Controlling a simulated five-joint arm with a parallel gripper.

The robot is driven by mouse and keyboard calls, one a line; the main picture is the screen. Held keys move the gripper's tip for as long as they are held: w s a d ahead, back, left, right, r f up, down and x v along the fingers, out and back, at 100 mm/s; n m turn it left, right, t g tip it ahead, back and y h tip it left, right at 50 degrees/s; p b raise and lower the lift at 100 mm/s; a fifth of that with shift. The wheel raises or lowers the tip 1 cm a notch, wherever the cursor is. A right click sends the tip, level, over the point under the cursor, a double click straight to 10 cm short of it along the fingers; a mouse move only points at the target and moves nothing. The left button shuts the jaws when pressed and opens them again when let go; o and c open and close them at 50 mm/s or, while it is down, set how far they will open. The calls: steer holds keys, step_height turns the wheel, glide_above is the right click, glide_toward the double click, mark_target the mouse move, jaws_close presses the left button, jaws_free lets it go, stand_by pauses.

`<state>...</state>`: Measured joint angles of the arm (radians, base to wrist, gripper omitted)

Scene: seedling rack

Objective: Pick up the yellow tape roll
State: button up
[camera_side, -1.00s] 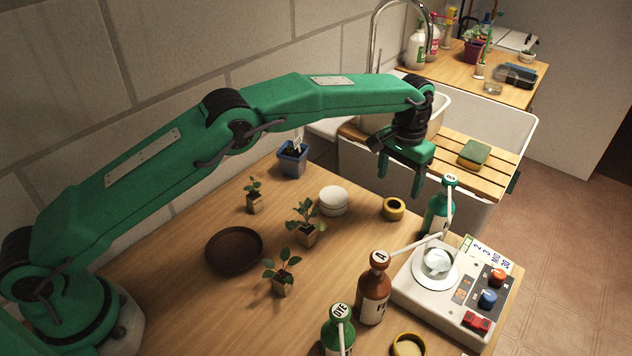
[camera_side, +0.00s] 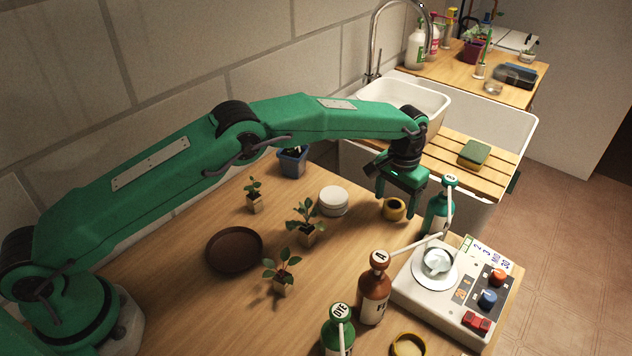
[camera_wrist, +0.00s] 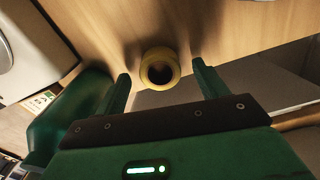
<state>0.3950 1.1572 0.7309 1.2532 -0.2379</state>
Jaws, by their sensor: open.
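The yellow tape roll (camera_side: 394,210) lies flat on the wooden table near its far edge, with its dark hole facing up. My gripper (camera_side: 395,203) is open just above it, and one finger hangs on each side of the roll in the side view. In the wrist view, the tape roll (camera_wrist: 160,69) shows between the two fingertips of my gripper (camera_wrist: 160,72), a little beyond them. The jaws hold nothing. I cannot tell whether the fingers touch the roll.
A teal bottle (camera_side: 438,208) stands close at the right of my gripper. A white round container (camera_side: 333,201) is to the left. A brown bottle (camera_side: 374,290) and a white stirrer device (camera_side: 440,300) stand nearer the front. The sink (camera_side: 480,210) lies behind the table edge.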

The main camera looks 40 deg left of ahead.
steer(key=shift+f, duration=0.75)
steer(key=c, duration=1.1)
steer(key=shift+o, duration=0.2)
steer(key=shift+r, duration=0.2)
steer(key=shift+r, duration=1.35)
steer(key=s+d+r, duration=0.7)
steer(key=s+r, duration=0.1)
steer(key=s, duration=0.1)
steer(key=shift+s, duration=0.25)
